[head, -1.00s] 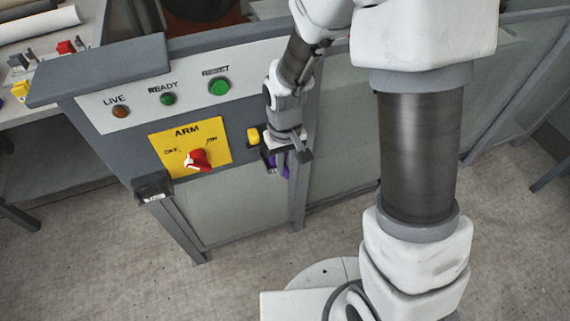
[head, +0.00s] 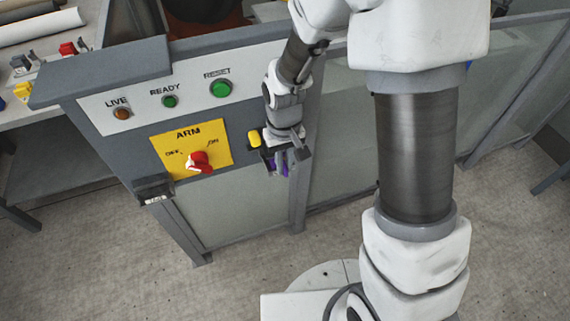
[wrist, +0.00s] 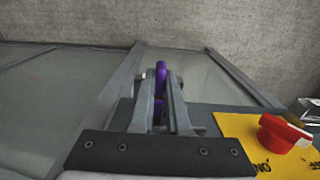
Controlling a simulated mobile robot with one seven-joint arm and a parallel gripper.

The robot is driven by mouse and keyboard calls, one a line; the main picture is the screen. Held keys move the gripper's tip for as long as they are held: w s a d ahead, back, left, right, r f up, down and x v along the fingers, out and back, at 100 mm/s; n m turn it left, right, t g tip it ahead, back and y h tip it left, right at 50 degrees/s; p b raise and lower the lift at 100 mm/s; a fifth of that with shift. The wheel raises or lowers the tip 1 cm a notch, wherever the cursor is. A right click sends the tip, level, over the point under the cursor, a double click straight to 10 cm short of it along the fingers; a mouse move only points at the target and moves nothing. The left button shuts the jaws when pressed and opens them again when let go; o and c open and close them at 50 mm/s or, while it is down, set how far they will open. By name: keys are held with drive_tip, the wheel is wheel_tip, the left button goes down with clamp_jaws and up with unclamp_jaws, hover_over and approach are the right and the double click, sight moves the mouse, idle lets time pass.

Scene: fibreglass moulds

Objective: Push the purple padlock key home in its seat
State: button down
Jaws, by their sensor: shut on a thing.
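The purple padlock key (head: 285,161) shows as small purple patches at my gripper in the head view. In the wrist view the purple key (wrist: 160,72) stands upright between the two finger tips. My gripper (head: 281,157) is shut on it, at the right end of the control panel. In the wrist view my gripper (wrist: 161,90) points away from the camera with its fingers close on either side of the key. The key's seat is hidden behind the gripper and key, so I cannot tell how deep the key sits.
A yellow block (head: 254,139) is just left of my gripper. The panel (head: 95,108) carries a red switch (head: 199,161) on a yellow ARM plate (head: 165,145), green buttons and an orange lamp. A dark box (head: 153,188) hangs at the lower left. Bare floor lies in front.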

drive_tip(key=shift+w, duration=0.1)
drive_tip(key=c, duration=0.8)
unclamp_jaws()
drive_tip(key=shift+c, duration=0.2)
drive_tip(key=shift+r, duration=0.15)
wheel_tip(320, 180, up, 17)
drive_tip(key=p, duration=0.3)
drive_tip(key=shift+r, duration=0.1)
